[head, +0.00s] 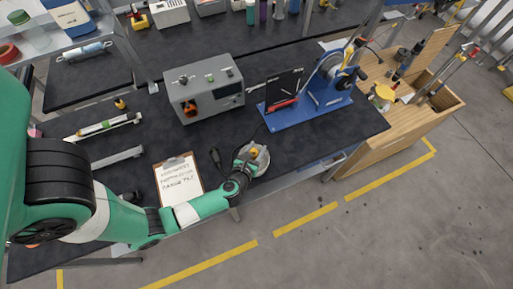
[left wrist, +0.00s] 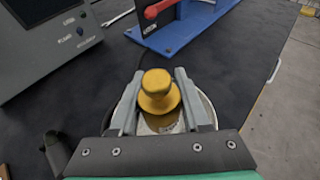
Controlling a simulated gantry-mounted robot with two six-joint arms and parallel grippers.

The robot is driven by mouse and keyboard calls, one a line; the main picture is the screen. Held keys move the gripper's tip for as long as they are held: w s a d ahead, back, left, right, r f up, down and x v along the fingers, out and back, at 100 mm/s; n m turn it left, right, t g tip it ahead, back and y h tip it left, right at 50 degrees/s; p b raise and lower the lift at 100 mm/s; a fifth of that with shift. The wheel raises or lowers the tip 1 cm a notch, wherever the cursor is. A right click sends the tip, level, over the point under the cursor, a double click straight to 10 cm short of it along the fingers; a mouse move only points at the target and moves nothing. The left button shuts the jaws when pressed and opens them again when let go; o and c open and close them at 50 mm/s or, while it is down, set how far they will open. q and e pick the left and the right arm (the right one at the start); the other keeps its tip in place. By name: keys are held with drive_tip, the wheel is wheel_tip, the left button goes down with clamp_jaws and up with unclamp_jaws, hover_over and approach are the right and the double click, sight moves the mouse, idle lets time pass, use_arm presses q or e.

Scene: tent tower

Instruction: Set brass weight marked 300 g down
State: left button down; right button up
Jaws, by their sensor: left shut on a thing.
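The brass weight (head: 254,152) is a small yellow knobbed piece near the front edge of the dark bench. In the left wrist view the weight (left wrist: 158,92) stands upright between the two grey fingers of my left gripper (left wrist: 157,103), which is shut on it. In the head view my left gripper (head: 251,157) reaches in over a round pale pan (head: 262,164). The pan's rim also shows behind the fingers in the left wrist view (left wrist: 208,108). I cannot tell whether the weight touches the pan. Its marking is not readable. My right gripper is not in view.
A grey instrument box (head: 206,90) stands behind the pan. A blue-based machine (head: 308,105) with a red handle is to the back right. A clipboard (head: 178,181) lies left of the gripper. Bare bench (head: 330,143) lies right of the pan.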

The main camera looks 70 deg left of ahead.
use_arm(q)
drive_tip(key=shift+f, duration=0.15)
drive_tip(key=shift+c, duration=1.8)
unclamp_jaws()
drive_tip(key=shift+r, duration=0.2)
drive_tip(key=shift+r+p, duration=0.5)
drive_tip(key=shift+p, duration=0.1)
drive_tip(key=p+v, duration=0.1)
drive_tip(key=v, duration=1.1)
